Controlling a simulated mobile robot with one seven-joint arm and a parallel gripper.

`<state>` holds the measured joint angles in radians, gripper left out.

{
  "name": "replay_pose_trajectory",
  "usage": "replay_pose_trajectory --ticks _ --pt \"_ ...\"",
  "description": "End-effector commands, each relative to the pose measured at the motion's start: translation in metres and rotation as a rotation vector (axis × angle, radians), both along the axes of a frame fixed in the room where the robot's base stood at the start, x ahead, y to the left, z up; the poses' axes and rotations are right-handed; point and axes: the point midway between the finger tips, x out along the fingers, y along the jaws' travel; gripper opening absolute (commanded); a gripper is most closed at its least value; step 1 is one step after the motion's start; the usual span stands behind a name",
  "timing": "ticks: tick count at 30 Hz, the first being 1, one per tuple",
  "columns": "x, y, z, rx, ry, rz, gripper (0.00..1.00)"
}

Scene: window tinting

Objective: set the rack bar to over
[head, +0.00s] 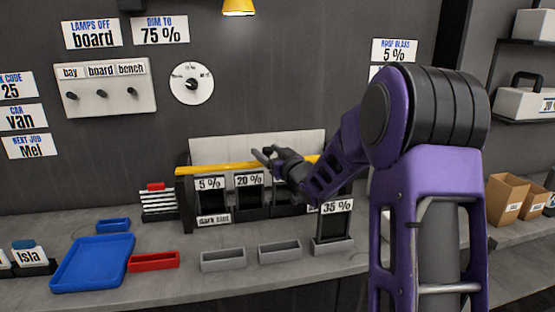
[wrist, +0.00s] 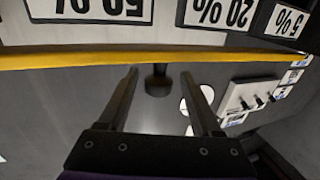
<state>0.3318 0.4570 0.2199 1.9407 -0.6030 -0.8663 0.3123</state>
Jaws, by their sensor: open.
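The rack (head: 184,208) stands on the bench against the wall, with labelled slots for film cards. Its yellow bar (head: 215,170) runs across the top front, above the 5 % and 20 % cards. The bar (wrist: 60,61) also crosses the whole wrist view, which looks upside down. A dark knob (wrist: 158,82) sits at the bar between my fingers. My gripper (head: 262,154) is open at the middle of the bar, and my arm hides part of the bar's right half. I cannot tell whether the fingers touch the knob.
A 35 % card (head: 333,222) stands in a holder right of the rack. In front are grey trays (head: 222,262), a red tray (head: 153,263) and a blue tray (head: 95,265). A switch panel (head: 105,88) and dial (head: 191,84) are on the wall.

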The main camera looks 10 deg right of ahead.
Motion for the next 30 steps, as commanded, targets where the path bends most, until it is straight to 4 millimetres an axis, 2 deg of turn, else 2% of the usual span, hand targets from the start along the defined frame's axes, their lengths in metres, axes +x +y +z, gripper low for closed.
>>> replay_pose_trajectory --ticks 5,15,21,25,30 --pt "-0.025 -0.009 0.001 0.0 0.0 -0.004 0.66" --pt "-0.104 -0.035 0.001 -0.001 0.001 -0.004 0.66" --pt "-0.142 -0.047 0.001 -0.001 0.001 -0.004 0.66" --pt "-0.156 -0.051 0.001 -0.001 0.001 -0.001 0.66" --pt "-0.163 -0.054 0.0 0.0 0.0 -0.001 0.66"
